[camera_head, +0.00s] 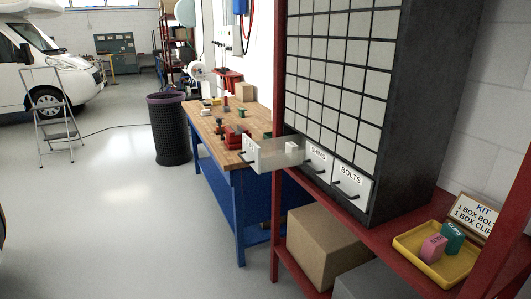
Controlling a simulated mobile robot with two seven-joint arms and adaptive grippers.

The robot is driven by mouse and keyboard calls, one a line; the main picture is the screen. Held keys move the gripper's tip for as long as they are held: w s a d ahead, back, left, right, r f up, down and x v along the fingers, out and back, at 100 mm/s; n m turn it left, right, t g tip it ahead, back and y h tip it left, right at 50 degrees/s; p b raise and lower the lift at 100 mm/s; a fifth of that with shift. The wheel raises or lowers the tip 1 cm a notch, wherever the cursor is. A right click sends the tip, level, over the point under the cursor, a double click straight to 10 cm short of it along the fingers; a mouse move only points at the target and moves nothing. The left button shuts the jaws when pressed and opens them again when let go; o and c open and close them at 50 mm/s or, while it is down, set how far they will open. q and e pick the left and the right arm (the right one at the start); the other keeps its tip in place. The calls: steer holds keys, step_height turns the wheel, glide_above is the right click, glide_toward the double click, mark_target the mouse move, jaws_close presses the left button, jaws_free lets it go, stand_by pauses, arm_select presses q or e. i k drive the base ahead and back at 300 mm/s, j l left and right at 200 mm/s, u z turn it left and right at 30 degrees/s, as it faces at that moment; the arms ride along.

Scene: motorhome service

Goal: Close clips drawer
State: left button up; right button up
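The small-parts cabinet (416,95) is dark grey, with rows of light drawers, and stands on a red shelf at the right. One bottom-row drawer (275,154) is pulled well out at the cabinet's left end. Its light front (250,152) has a dark handle, and its label is too small and slanted to read. Neither of my grippers is in view.
A wooden-topped blue workbench (224,175) stands behind the open drawer.

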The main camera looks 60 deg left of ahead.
mark_target(251, 152)
steer(key=i+u, duration=0.65)
steer(key=u, duration=1.6)
